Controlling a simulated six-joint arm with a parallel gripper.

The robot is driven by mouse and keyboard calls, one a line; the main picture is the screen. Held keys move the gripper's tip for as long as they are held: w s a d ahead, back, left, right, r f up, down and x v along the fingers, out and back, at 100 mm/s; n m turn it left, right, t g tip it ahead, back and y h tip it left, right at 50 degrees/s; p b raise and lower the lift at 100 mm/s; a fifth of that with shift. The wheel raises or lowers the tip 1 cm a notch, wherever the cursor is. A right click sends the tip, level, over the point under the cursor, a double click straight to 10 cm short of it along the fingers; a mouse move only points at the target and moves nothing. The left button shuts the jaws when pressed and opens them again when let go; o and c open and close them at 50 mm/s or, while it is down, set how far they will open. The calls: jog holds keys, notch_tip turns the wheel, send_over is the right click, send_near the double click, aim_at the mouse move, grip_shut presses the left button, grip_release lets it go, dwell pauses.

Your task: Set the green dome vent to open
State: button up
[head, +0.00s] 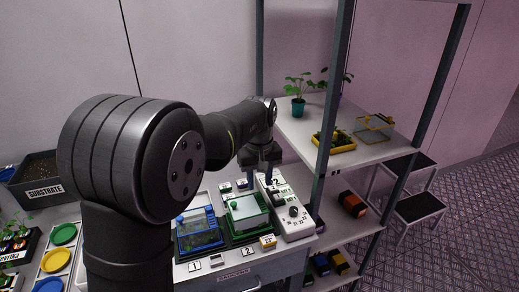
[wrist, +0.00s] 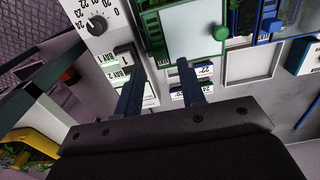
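The green-framed dome (head: 246,221) stands on the bench beside the white control unit in the head view. In the wrist view its pale lid (wrist: 188,40) is at the top, with a round green knob (wrist: 220,33) near the lid's right edge. I cannot tell whether the vent is open or closed. My gripper (head: 259,180) points down above the bench, behind the dome in the head view. In the wrist view my gripper (wrist: 160,68) has its two dark fingers apart with nothing held between them. The knob is to the right of both fingers, apart from them.
The blue-framed dome (head: 199,236) stands left of the green one. The white control unit (head: 289,213) with a dial is on the right, close to my gripper. A shelf post (head: 320,150) and shelf with plants stand further right. Small numbered tiles (wrist: 205,70) lie near the fingers.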

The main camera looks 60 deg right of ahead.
aim_at(260, 195)
notch_tip(260, 195, up, 13)
dwell(0.3)
jog(key=shift+f, duration=0.1)
dwell(0.4)
notch_tip(260, 195, down, 17)
jog(key=shift+f, duration=0.15)
jog(key=shift+s+a, duration=0.1)
dwell(0.3)
